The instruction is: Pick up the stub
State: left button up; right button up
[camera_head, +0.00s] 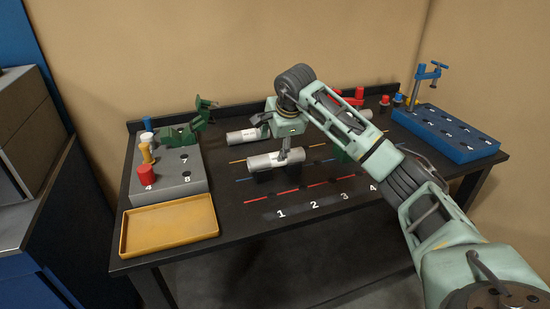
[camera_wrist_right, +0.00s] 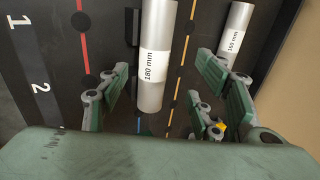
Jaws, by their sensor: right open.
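Grey tubes with white labels lie on the table. The nearer tube (camera_head: 262,161), labelled 180 mm (camera_wrist_right: 155,62), rests on dark supports. Another tube (camera_head: 240,136) lies behind it, and one labelled 160 mm (camera_wrist_right: 233,45) shows in the wrist view. I cannot tell which piece is the stub. My right gripper (camera_head: 281,142) is open above the nearer tube; in the wrist view its green-padded fingers stand apart on either side of the 180 mm tube's end. Contact is not clear. My left gripper is not in view.
A yellow tray (camera_head: 170,247) stands front left. A grey block (camera_head: 178,188) holds coloured pegs, with a green tool (camera_head: 183,136) by it. A blue holed block (camera_head: 460,145) with a clamp (camera_head: 424,75) is at right.

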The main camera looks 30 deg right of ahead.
aim_at(276, 156)
jog(key=x, duration=0.2)
jog(key=p+x, duration=0.1)
jog(key=x, duration=0.1)
jog(key=s+x, duration=0.1)
jog(key=x, duration=0.1)
jog(key=shift+w+d+f, duration=0.15)
jog(key=shift+f, duration=0.25)
jog(key=shift+w+f+p, duration=0.25)
jog(key=shift+f+p, duration=0.05)
jog(key=shift+f, duration=0.1)
jog(key=shift+r, duration=0.1)
grip_shut()
